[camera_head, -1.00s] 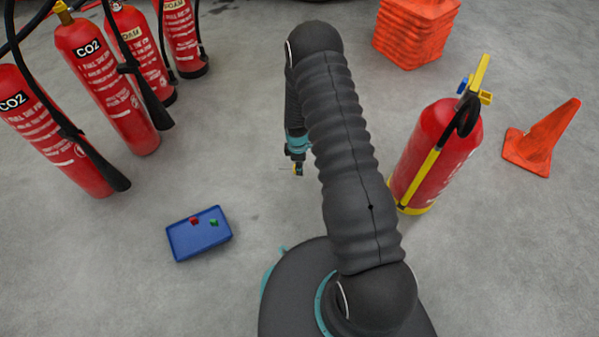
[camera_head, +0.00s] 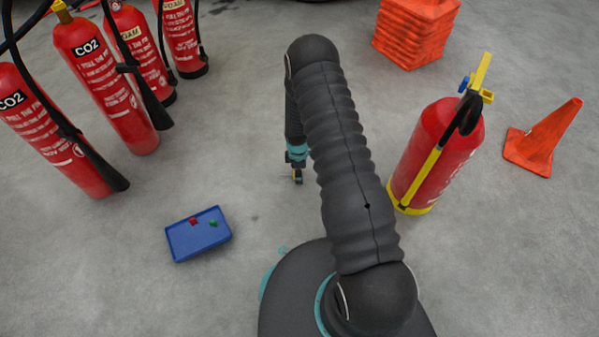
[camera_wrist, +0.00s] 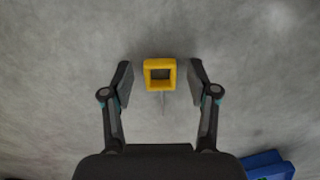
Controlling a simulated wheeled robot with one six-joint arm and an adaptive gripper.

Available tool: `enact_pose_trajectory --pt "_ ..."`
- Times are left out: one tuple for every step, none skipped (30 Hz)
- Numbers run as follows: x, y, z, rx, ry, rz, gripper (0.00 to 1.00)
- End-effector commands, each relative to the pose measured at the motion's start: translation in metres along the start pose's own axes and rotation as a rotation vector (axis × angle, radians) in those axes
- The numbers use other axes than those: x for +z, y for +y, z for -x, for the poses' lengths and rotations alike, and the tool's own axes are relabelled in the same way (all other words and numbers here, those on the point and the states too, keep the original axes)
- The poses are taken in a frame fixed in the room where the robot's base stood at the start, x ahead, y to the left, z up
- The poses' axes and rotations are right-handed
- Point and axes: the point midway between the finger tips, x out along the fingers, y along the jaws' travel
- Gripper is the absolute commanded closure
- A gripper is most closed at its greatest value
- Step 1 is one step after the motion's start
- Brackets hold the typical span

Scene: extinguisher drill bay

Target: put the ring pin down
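The ring pin (camera_wrist: 160,75) shows in the wrist view as a yellow square ring with a thin pin pointing toward the bottom of the picture. It is between the two fingers of my gripper (camera_wrist: 160,84), with a clear gap on each side. My gripper is open and not touching the ring. In the head view my gripper (camera_head: 297,178) points down, low over the concrete floor left of the standing extinguisher. I cannot tell the exact height of the ring above the floor.
A blue tray (camera_head: 187,250) with a red and a green piece lies left of my gripper. A red extinguisher (camera_head: 437,150) with yellow fittings stands at right. Several extinguishers (camera_head: 105,75) stand at left. Orange cones (camera_head: 545,138) are at right. Floor around my gripper is clear.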

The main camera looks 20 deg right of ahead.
Motion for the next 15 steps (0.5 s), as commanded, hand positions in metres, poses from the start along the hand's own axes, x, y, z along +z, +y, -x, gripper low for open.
enact_pose_trajectory --pt "0.0 0.0 0.0 0.0 0.0 0.0 0.41" --pt "0.0 0.0 0.0 0.0 0.0 0.0 0.41" --pt "0.0 0.0 0.0 0.0 0.0 0.0 0.41" --pt "0.0 0.0 0.0 0.0 0.0 0.0 0.41" --pt "0.0 0.0 0.001 0.0 0.0 0.0 0.41" --pt "0.0 0.0 0.003 0.0 0.0 0.0 0.41" --pt "0.0 0.0 0.004 0.0 0.0 0.0 0.41" --pt "0.0 0.0 0.006 0.001 0.0 0.0 0.41" --pt "0.0 0.001 0.01 0.002 0.0 0.0 0.41" --pt "0.0 0.001 0.014 0.002 0.001 0.0 0.41" --pt "0.0 0.001 0.019 0.003 0.001 0.0 0.41" --pt "0.0 0.001 0.026 0.004 0.001 0.0 0.41" --pt "0.0 0.001 0.031 0.003 0.001 0.0 0.41" --pt "0.0 0.001 0.037 0.003 0.001 0.0 0.41" --pt "0.0 0.001 0.046 0.003 0.001 -0.001 0.41"
